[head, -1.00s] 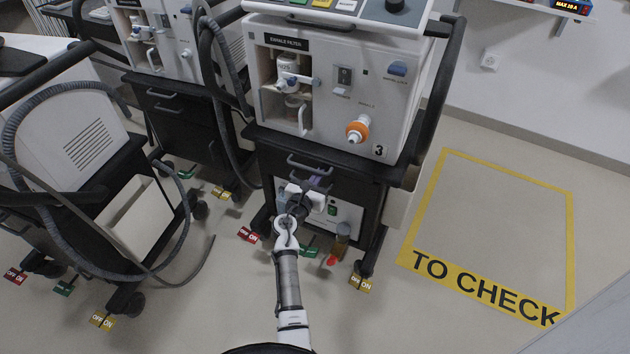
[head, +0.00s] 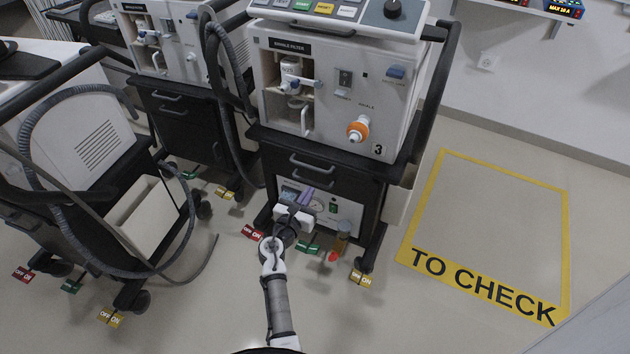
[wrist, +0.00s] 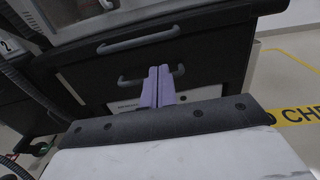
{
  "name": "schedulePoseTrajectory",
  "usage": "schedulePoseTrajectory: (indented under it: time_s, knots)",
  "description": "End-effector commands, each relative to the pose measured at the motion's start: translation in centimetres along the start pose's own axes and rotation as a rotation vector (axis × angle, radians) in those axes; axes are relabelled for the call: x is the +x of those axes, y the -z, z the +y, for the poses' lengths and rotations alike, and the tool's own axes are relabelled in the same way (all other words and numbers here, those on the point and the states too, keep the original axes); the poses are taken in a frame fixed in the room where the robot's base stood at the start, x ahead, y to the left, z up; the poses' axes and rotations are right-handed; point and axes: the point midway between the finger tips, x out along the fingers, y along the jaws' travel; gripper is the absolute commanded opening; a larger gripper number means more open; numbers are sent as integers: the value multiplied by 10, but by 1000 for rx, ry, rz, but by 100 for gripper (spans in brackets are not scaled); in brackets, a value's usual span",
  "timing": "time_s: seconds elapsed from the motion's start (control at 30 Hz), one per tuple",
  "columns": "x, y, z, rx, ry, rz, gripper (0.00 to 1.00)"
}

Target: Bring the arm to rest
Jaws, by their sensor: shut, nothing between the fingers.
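My gripper (head: 305,195) is in front of the lower part of the ventilator cart marked 3 (head: 377,150). Its two purple fingers are together and empty in the wrist view (wrist: 158,86). They point toward the cart's dark drawers (wrist: 150,57). I cannot tell the exact gap between the fingertips and the cart front, and the gripper hides part of the light lower panel (head: 343,212). My arm is bent and reaches up from the bottom of the head view.
Cart 3 has red, green and yellow pedal tags (head: 363,277) at its base. Another cart (head: 172,108) stands behind left, and one with a grey hose (head: 85,165) stands at the left. The yellow-outlined TO CHECK floor area (head: 490,230) at the right is empty.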

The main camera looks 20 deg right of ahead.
Motion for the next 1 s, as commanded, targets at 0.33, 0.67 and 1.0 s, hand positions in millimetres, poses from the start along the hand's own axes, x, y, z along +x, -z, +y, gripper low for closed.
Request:
schedulePoseTrajectory:
  time_s: [0.33, 0.67, 1.0]
  knots:
    - [-49, 0, 0, 0, 0, 0, 0]
    - [-53, -6, 9, 33, -19, -4, 0]
    - [-112, -132, 164, 700, -436, 33, 0]
